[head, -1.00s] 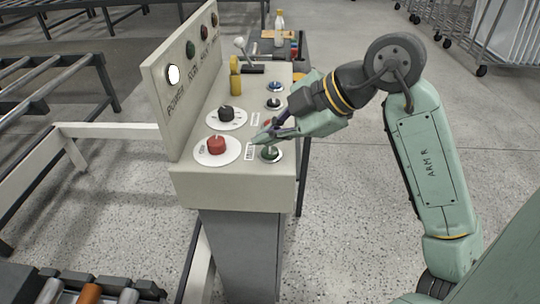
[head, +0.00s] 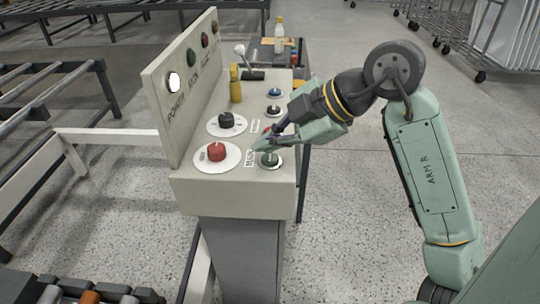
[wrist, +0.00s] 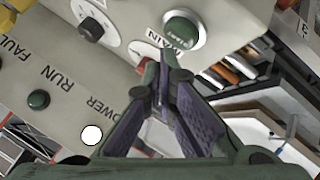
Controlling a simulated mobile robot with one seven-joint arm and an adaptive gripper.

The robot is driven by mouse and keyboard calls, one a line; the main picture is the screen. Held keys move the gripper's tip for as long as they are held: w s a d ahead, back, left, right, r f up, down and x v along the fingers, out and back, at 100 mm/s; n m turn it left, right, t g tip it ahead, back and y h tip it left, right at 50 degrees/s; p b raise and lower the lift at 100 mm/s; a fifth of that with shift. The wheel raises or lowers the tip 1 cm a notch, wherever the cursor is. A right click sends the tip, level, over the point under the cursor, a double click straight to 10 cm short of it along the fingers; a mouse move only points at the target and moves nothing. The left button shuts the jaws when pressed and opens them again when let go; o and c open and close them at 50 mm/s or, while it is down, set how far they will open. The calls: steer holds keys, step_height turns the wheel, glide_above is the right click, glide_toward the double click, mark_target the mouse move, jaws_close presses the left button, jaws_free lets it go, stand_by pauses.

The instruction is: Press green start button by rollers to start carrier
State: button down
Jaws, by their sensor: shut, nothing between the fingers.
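The green button (head: 270,159) sits in a pale ring at the near right corner of the sloped control panel (head: 238,190), beside a small label. It also shows in the wrist view (wrist: 181,30), beyond the fingertips. My gripper (head: 260,146) is shut and empty, with its tips just above and behind the button in the head view. In the wrist view its fingers (wrist: 163,76) meet at the tips, apart from the button in the picture. Whether they touch the panel I cannot tell. Rollers (head: 90,297) show at the bottom left.
A red knob (head: 216,152) and a black knob (head: 226,119) on white discs lie left of the gripper. Blue (head: 274,92) and black buttons lie farther back. An upright board carries a lit white POWER lamp (head: 174,83). Open floor lies right of the panel.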

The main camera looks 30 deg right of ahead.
steer(key=shift+f, duration=0.1)
steer(key=shift+f+b, duration=0.4)
steer(key=shift+b, duration=0.15)
